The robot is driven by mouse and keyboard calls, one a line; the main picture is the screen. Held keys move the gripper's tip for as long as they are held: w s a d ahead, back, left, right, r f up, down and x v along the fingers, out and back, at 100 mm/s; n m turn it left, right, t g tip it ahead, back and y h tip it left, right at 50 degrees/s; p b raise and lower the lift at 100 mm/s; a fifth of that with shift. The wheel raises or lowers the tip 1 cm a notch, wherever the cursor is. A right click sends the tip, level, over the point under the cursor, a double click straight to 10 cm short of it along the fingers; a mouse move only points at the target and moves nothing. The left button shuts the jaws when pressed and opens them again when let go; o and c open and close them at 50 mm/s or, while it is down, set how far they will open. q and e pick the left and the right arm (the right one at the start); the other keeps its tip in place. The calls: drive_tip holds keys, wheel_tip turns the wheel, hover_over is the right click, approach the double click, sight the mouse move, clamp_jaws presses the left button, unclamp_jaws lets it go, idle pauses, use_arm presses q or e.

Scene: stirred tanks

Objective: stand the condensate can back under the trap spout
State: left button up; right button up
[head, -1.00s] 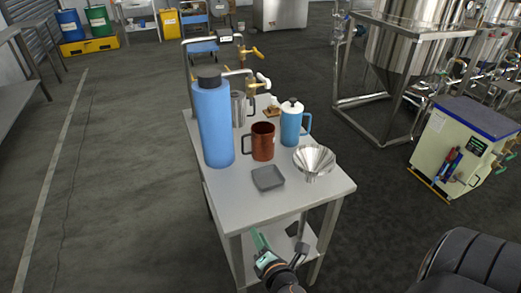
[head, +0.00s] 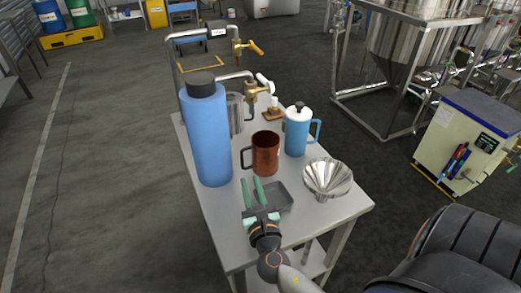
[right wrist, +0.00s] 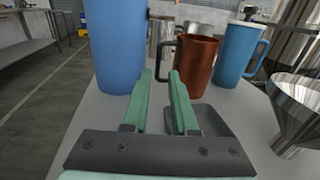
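A copper-coloured mug (head: 265,154) with a dark handle on its left stands upright mid-table; it also shows in the right wrist view (right wrist: 195,64). A steel mug (head: 235,116) stands behind it, partly hidden by the blue bottle, near a pipe with a brass tap (head: 256,92). A second brass tap (head: 240,47) is on a higher pipe. I cannot tell which vessel is the condensate can. My right gripper (head: 251,180) is open and empty at the table's near part, short of the copper mug; its green fingers show apart in the right wrist view (right wrist: 160,73). My left gripper is out of view.
A tall blue bottle (head: 206,135) stands left of the fingers. A blue lidded jug (head: 297,134) and a steel funnel (head: 328,178) stand to the right. A shallow grey tray (head: 273,197) lies beside the fingers. The table (head: 305,222) is bare at its near right corner.

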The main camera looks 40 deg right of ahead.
sight(242, 157)
drive_tip(key=x, duration=1.2)
drive_tip(key=shift+f, duration=0.15)
drive_tip(key=shift+a+p, duration=0.1)
drive_tip(key=shift+p, duration=0.2)
drive_tip(key=shift+c, duration=0.3)
clamp_jaws()
idle(0.5)
